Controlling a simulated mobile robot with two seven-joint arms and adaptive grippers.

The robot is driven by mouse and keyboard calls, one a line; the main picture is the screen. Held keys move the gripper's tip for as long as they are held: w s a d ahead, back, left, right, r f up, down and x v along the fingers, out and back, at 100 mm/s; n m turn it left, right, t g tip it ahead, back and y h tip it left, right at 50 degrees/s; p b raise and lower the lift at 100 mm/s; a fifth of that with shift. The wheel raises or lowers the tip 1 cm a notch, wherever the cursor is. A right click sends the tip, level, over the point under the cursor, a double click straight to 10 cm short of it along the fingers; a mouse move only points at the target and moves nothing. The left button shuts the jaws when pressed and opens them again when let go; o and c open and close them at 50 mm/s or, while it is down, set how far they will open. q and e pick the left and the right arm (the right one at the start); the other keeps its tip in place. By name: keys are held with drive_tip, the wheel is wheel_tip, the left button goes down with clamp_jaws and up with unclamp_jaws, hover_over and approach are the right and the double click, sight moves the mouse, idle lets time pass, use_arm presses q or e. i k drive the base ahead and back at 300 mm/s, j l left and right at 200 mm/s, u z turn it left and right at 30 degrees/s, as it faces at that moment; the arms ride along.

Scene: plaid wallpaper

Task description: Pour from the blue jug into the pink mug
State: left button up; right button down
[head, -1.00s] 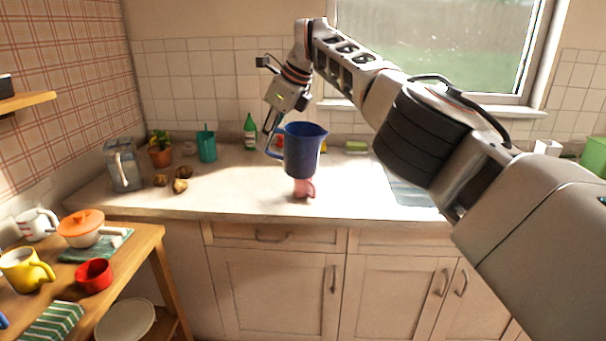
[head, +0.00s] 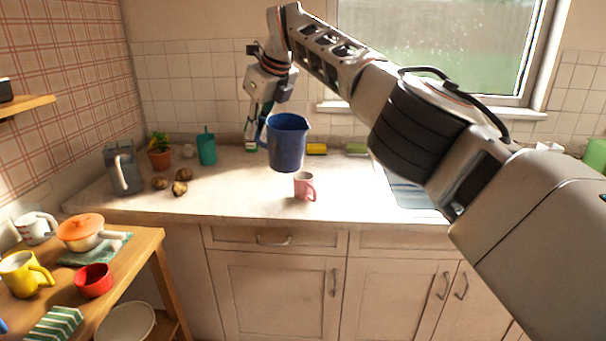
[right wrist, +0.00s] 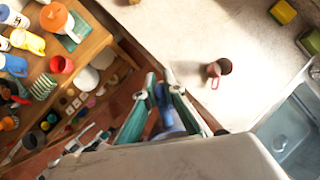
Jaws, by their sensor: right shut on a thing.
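The blue jug (head: 287,145) hangs above the counter, roughly upright with a slight tilt. My right gripper (head: 259,137) is shut on its handle, at the jug's left side. The pink mug (head: 304,187) stands upright on the counter, below and to the right of the jug, apart from it, with its handle to the right. In the right wrist view the mug (right wrist: 222,68) stands right of the fingers (right wrist: 162,90), and part of the blue jug (right wrist: 164,108) shows between them. The jug's contents are hidden. My left gripper is not in view.
A sink (head: 408,192) lies right. The counter (head: 240,195) around the mug is mostly clear.

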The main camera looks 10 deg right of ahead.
sight(304, 187)
drive_tip(key=i, duration=0.95)
